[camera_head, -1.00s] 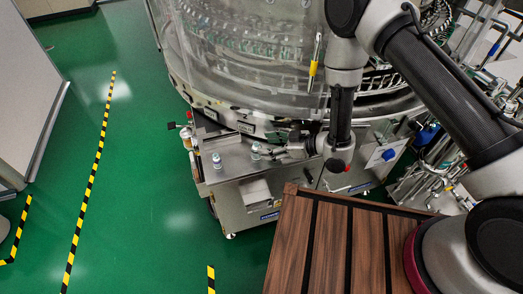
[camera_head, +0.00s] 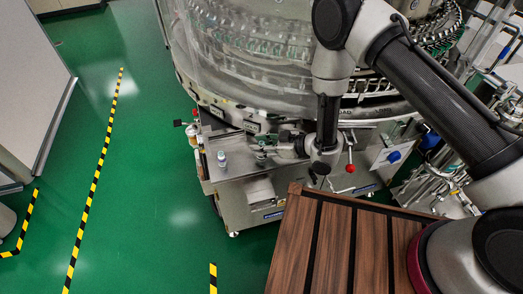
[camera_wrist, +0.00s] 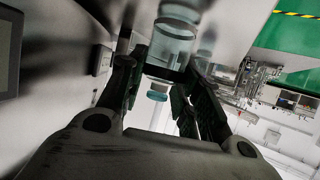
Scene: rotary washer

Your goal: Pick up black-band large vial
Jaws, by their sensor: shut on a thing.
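My gripper (camera_wrist: 160,85) is shut on a clear vial (camera_wrist: 172,46), which sits between its two dark fingers in the wrist view. The vial has a transparent body, a dark band where the fingers meet it, and a pale blue end; the fingers hide part of it. In the head view my gripper (camera_head: 274,148) is at the vial (camera_head: 261,157), over the steel worktop of the washer. There the vial is small and partly covered, and I cannot tell whether it touches the worktop.
Another vial (camera_head: 222,159) with a blue-and-white look stands on the steel worktop (camera_head: 238,165) left of my gripper. The large round washer (camera_head: 270,85) rises behind. A lever with a red knob (camera_head: 350,168) is right of the gripper. Green floor lies open at left.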

